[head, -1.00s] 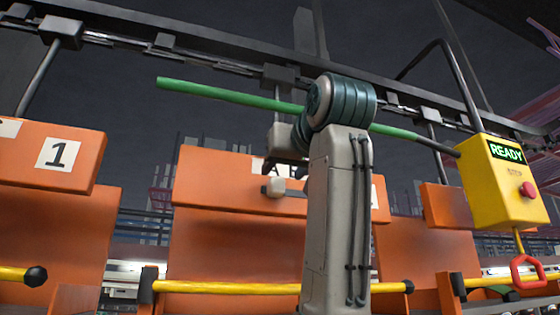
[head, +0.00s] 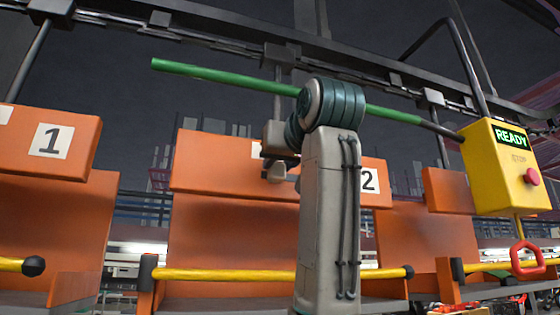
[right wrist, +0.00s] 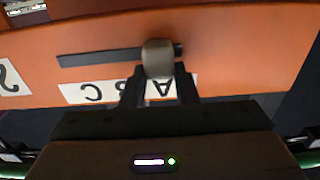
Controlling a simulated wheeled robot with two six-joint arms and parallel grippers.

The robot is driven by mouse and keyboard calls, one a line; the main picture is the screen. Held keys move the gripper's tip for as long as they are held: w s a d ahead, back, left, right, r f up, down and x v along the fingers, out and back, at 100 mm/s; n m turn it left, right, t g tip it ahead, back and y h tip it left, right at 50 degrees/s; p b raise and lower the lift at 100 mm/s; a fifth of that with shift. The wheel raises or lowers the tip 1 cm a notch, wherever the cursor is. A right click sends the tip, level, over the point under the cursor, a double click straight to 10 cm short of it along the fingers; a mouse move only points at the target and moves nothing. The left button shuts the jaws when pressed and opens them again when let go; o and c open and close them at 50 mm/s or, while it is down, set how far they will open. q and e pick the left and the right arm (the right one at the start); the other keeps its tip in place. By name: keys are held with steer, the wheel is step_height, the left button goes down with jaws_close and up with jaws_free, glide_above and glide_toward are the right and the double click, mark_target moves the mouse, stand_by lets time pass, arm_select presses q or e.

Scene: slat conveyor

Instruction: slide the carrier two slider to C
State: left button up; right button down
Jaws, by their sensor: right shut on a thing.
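Carrier two is the orange panel (head: 225,165) with a "2" label (head: 368,180), partly behind my right arm in the head view. Its slider is a pale grey knob (right wrist: 158,58) in a dark horizontal slot (right wrist: 100,58). In the right wrist view the panel appears upside down, with a white A B C label strip (right wrist: 103,92). The knob lines up with the letter A, near the slot's right end there; C is farther left. My right gripper (right wrist: 159,72) is shut on the knob, one finger on each side. In the head view the gripper hides part of the strip. My left gripper is not visible.
A green bar (head: 220,78) crosses behind my right arm. A yellow box (head: 505,175) reading READY, with a red button (head: 532,176), hangs at the right. Carrier one (head: 75,150) is at the left. Yellow rails (head: 220,274) run low across the front.

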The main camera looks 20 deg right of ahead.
steer(key=d+b, duration=0.2)
steer(key=d, duration=0.3)
steer(key=shift+f, duration=0.1)
steer(key=d, duration=0.2)
steer(key=d+b, duration=0.1)
steer(key=d, duration=0.2)
steer(key=shift+w+r, duration=0.2)
steer(key=c, duration=1.4)
jaws_free()
steer(key=shift+o, duration=1.4)
steer(key=shift+d, duration=0.15)
arm_select(q)
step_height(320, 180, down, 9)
steer(key=b, duration=0.6)
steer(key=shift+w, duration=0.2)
arm_select(e)
steer(key=s, duration=1)
steer(key=shift+s+d+f, duration=0.15)
steer(key=shift+s+d, duration=0.15)
steer(key=shift+d, duration=0.05)
